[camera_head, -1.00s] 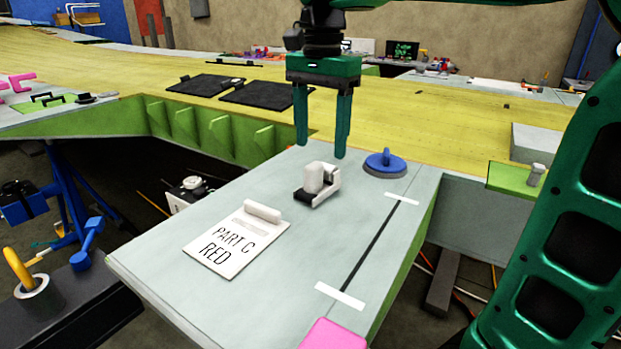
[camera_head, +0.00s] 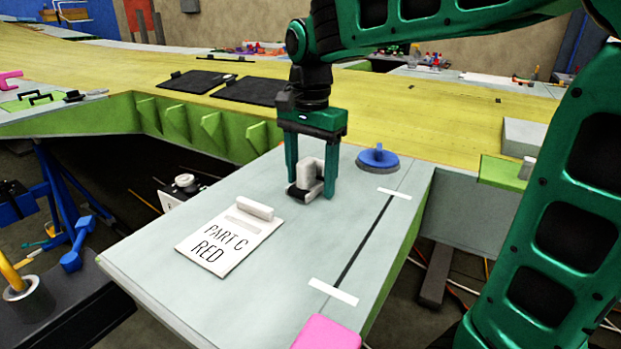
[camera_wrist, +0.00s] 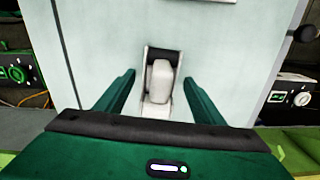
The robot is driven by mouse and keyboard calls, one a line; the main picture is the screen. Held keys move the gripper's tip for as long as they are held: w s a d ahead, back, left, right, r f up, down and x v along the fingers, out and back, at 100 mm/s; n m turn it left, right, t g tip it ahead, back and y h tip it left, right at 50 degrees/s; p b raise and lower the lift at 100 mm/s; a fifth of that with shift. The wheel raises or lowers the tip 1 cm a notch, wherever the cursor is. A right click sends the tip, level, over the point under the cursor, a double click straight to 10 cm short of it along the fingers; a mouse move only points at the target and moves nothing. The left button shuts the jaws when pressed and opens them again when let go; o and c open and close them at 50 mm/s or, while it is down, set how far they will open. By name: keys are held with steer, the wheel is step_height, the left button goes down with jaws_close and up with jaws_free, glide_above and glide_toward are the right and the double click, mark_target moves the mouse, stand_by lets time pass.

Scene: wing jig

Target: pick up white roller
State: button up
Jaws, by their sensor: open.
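The white roller (camera_head: 309,172), a rounded white piece on a small white and black holder, stands on the pale grey worktop. It also shows in the wrist view (camera_wrist: 159,82), in the middle between the fingers. My gripper (camera_head: 310,188) is open, pointing down, with its green fingers on either side of the roller. In the wrist view my gripper (camera_wrist: 159,80) has a visible gap on both sides of the roller, so the fingers do not appear to touch it.
A clipboard (camera_head: 218,252) marked PART C RED lies left of the roller. A blue round suction cup (camera_head: 378,157) sits to the right. A pink block (camera_head: 328,334) is at the front edge.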

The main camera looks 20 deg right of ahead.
mark_target(311, 159)
steer(key=c, duration=1.2)
steer(key=shift+c, duration=0.2)
steer(key=shift+r, duration=0.5)
steer(key=r, duration=0.3)
steer(key=shift+s+a+r, duration=0.1)
steer(key=shift+s+r, duration=0.25)
steer(key=shift+r, duration=0.05)
steer(key=s+a+r, duration=0.2)
steer(key=s+r, duration=0.4)
steer(key=s, duration=0.4)
steer(key=shift+s+a+r, duration=0.15)
steer(key=shift+s, duration=0.2)
